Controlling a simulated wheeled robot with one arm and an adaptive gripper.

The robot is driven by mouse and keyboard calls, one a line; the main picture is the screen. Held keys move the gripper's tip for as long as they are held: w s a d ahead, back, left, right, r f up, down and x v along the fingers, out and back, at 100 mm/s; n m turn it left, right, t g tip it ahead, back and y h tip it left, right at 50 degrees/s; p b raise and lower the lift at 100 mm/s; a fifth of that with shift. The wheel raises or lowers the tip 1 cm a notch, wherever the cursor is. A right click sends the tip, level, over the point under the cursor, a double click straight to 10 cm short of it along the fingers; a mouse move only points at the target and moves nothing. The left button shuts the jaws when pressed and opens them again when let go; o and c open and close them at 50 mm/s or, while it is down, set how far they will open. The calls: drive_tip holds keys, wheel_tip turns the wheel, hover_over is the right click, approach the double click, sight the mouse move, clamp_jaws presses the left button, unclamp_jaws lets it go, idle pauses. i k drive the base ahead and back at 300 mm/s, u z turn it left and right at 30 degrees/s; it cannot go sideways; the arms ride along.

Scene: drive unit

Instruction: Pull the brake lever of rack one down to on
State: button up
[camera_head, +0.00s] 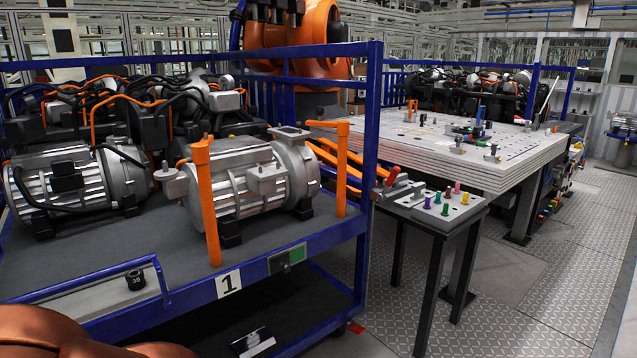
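Rack one is the blue-framed rack (190,297) on the left, with a white "1" plate (229,283) on its front rail. Two upright orange handles stand at its deck: a near one (208,205) at the front edge and a far one (342,170) by the right post. A small dark and green panel (287,258) sits on the front rail right of the plate. I cannot tell which of these parts is the brake lever, or its setting. My gripper is not in view. A rounded brown-orange shape at the bottom left may be part of my arm.
Grey motors (245,180) fill the rack deck. A small dark table (440,208) with coloured pegs and a red-handled clamp stands close to the rack's right. A large white-topped table (450,150) is behind it. The patterned floor (510,325) at front right is clear.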

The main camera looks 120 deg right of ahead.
sight(393, 177)
drive_tip(key=z, duration=5.3)
drive_tip(key=i, duration=1.4)
drive_tip(key=u, duration=0.5)
drive_tip(key=i, duration=0.8)
drive_tip(key=u, duration=1.2)
drive_tip(key=i, duration=0.3)
drive_tip(key=u, duration=0.2)
